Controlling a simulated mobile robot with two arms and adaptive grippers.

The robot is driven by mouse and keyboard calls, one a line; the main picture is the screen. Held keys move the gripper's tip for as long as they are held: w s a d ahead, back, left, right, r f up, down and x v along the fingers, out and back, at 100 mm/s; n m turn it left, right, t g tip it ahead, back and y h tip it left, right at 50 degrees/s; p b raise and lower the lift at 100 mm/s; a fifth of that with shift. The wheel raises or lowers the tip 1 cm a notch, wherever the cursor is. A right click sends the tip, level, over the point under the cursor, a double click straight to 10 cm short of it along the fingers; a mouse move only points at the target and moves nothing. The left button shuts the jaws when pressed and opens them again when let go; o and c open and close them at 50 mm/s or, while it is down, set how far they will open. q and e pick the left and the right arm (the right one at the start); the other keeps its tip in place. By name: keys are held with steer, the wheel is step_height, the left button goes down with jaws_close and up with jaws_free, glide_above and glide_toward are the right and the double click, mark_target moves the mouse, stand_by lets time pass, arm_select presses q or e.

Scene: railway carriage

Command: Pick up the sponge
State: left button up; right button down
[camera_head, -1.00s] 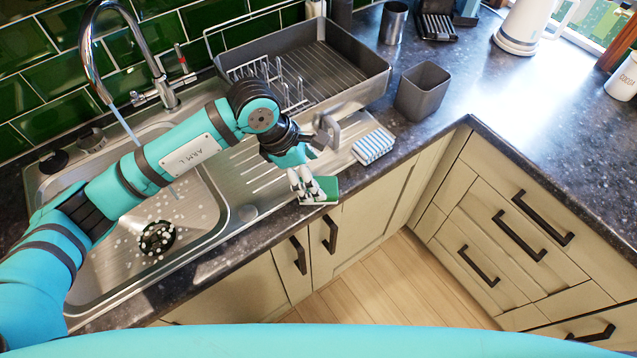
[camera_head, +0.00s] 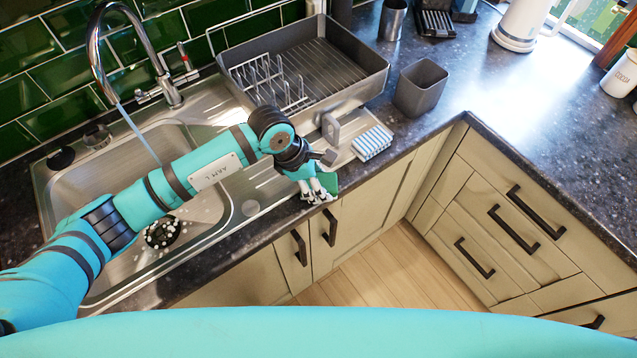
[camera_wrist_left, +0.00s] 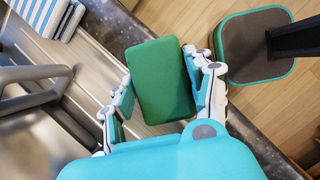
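The green sponge (camera_head: 330,181) lies at the front edge of the sink's drainboard, partly hidden by my left gripper (camera_head: 318,188) in the head view. In the left wrist view the sponge (camera_wrist_left: 162,82) is between the two fingers of my left gripper (camera_wrist_left: 158,88). The right finger lies close along its right side; whether it touches is unclear. A narrow gap shows between the left finger and the sponge, so the gripper looks open around it. My right gripper is in neither view.
A blue-and-white striped cloth (camera_head: 372,142) lies beyond the sponge. A grey dish rack (camera_head: 345,90) and grey bin (camera_head: 420,88) stand behind. The tap (camera_head: 150,60) runs into the sink basin (camera_head: 110,180) at left. The worktop front edge is close to the gripper.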

arm_select(q)
steer(key=c, duration=0.4)
steer(key=shift+r+b, duration=0.65)
steer(key=shift+r, duration=0.15)
steer(key=shift+b+v, duration=0.75)
steer(key=shift+v, duration=0.2)
steer(key=s+a+b, duration=0.1)
steer(key=s+a, duration=0.1)
steer(key=a, duration=0.2)
steer(key=s+a+r+b, duration=0.1)
steer(key=s+a+b, duration=0.1)
steer(key=a, duration=0.2)
steer(key=s+a+b, duration=0.2)
steer(key=a, duration=0.3)
steer(key=shift+s+a+r, duration=0.1)
steer(key=shift+s+r, duration=0.05)
steer(key=shift+r, duration=0.05)
steer(key=shift+s+a+r, duration=0.15)
steer(key=shift+s+a, duration=0.05)
steer(key=shift+a, duration=0.1)
